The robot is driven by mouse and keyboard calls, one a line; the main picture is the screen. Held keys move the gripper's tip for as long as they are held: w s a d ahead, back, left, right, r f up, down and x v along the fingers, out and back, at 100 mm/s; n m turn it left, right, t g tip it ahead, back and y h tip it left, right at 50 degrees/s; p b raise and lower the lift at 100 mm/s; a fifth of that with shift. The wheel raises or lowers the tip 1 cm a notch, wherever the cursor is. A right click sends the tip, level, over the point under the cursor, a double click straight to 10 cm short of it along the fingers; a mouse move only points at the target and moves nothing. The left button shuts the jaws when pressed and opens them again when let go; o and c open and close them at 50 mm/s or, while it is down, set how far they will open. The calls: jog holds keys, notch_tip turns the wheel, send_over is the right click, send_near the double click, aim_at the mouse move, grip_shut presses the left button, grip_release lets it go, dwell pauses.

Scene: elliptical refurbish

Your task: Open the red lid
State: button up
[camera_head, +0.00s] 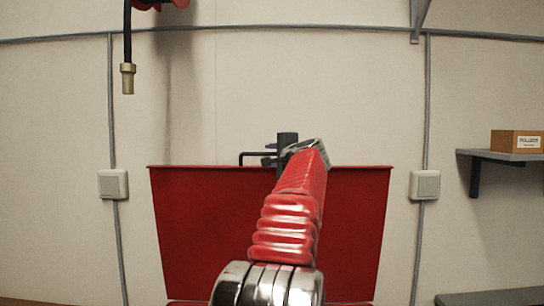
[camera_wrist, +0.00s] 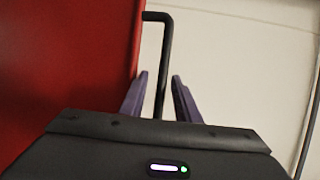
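A broad red panel (camera_head: 200,235), which I take to be the red lid, stands ahead in the head view with its top edge level. My gripper (camera_wrist: 161,75) is open, with one dark finger on each side of the bar and gaps visible.
A pale wall with grey conduits and two switch boxes (camera_head: 113,184) (camera_head: 424,185) stands behind. A hose with a brass end (camera_head: 128,78) hangs at upper left. A shelf (camera_head: 500,156) with a cardboard box (camera_head: 516,141) is at right.

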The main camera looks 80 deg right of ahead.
jog(key=shift+c, duration=0.2)
grip_shut()
jog(key=shift+f, duration=0.1)
